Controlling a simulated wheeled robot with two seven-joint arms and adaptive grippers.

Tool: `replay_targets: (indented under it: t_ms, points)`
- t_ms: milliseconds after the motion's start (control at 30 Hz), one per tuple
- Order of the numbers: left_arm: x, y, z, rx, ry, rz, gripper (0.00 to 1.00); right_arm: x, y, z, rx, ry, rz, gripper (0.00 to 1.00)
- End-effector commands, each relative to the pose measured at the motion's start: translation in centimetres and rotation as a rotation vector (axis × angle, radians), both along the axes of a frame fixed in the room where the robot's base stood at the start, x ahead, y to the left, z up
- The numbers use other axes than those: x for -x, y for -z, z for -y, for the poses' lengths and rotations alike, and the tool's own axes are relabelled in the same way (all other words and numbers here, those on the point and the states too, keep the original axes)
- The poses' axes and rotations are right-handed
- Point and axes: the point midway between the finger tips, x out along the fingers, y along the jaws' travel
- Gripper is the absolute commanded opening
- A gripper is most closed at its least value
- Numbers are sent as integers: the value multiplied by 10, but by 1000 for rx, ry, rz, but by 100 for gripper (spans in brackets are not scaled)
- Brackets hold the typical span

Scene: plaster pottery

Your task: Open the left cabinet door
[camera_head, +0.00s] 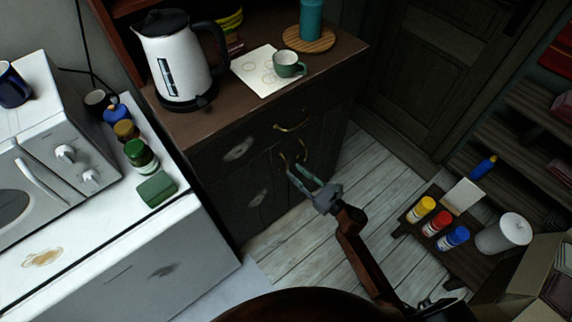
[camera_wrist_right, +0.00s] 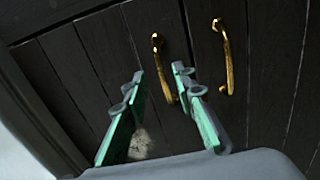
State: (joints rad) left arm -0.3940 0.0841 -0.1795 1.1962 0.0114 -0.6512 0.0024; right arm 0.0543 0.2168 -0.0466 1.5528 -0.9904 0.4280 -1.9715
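The dark wooden cabinet has two closed doors. The left cabinet door (camera_head: 262,198) also fills much of the right wrist view (camera_wrist_right: 95,50). Its brass handle (camera_head: 283,162) shows in the wrist view (camera_wrist_right: 161,68) between my fingertips. The right door's brass handle (camera_wrist_right: 227,58) is to the right, outside the fingers. My right gripper (camera_head: 294,169) is open, its two green fingers (camera_wrist_right: 158,74) spread on either side of the left handle. I cannot tell whether either finger touches it. My left gripper is not in view.
A drawer with a brass handle (camera_head: 291,126) is above the doors. A kettle (camera_head: 176,62) and green cup (camera_head: 287,65) stand on top. A white counter (camera_head: 130,255) flanks the cabinet on the left. A low shelf with paint bottles (camera_head: 437,223) stands right; floor between is clear.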

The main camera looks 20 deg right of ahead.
Motion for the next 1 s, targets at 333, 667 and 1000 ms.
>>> replay_targets:
  t_ms: [333, 667, 1000]
  points:
    - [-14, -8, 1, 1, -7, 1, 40, -44, 2, -22, -4, 1, -4, 25]
    - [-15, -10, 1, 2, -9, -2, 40, -51, 1, -25, -5, 1, -4, 25]
    - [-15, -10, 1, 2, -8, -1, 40, -51, 2, -25, -5, 2, -5, 6]
